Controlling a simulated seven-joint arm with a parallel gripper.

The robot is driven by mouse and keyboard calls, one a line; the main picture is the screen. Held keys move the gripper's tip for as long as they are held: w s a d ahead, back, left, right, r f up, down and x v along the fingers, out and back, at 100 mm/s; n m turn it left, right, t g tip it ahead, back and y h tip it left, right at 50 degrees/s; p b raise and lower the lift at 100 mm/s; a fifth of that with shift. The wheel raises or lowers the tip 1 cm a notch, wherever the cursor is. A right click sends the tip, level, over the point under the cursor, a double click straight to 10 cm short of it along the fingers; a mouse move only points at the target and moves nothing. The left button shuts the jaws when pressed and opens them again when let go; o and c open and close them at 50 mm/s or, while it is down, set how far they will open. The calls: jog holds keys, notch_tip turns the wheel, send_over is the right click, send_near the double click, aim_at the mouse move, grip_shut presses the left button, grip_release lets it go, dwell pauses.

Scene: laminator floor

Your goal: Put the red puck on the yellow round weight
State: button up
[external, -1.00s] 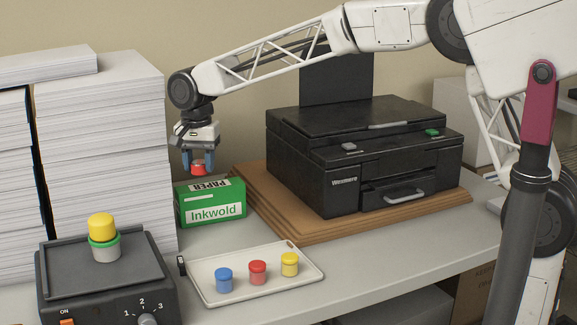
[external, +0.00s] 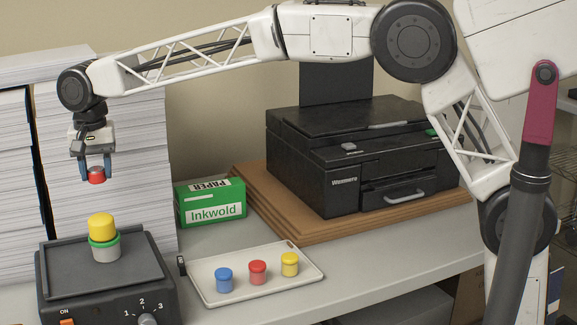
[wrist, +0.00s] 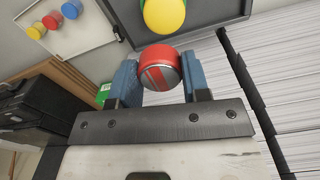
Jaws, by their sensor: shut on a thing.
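My gripper (external: 96,170) is shut on the red puck (external: 96,176) and holds it in the air. The yellow round weight (external: 102,227) sits on a grey cylinder with a green rim (external: 106,249), on the dark square plate of a machine (external: 60,258). The puck is above the weight and slightly to its left in the external view, with a clear gap. In the wrist view the puck (wrist: 159,68) is between the blue fingers, and the yellow weight (wrist: 164,14) shows just beyond it, cut by the top edge.
A light tray (external: 222,296) holds blue (external: 224,279), red (external: 257,272) and yellow (external: 290,264) capped pots. A green paper box (external: 211,204) and a black printer (external: 345,150) on a wooden board stand behind. Tall paper stacks (external: 120,215) rise close behind my gripper.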

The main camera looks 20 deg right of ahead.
aim_at(100, 217)
jog(key=shift+s+a+r, duration=0.1)
jog(key=shift+s+a, duration=0.1)
jog(key=shift+a, duration=0.15)
jog(key=shift+f, duration=2)
jog(key=shift+f, duration=0.1)
jog(key=shift+f, duration=1.9)
jog(key=shift+f, duration=0.1)
jog(key=o, duration=0.9)
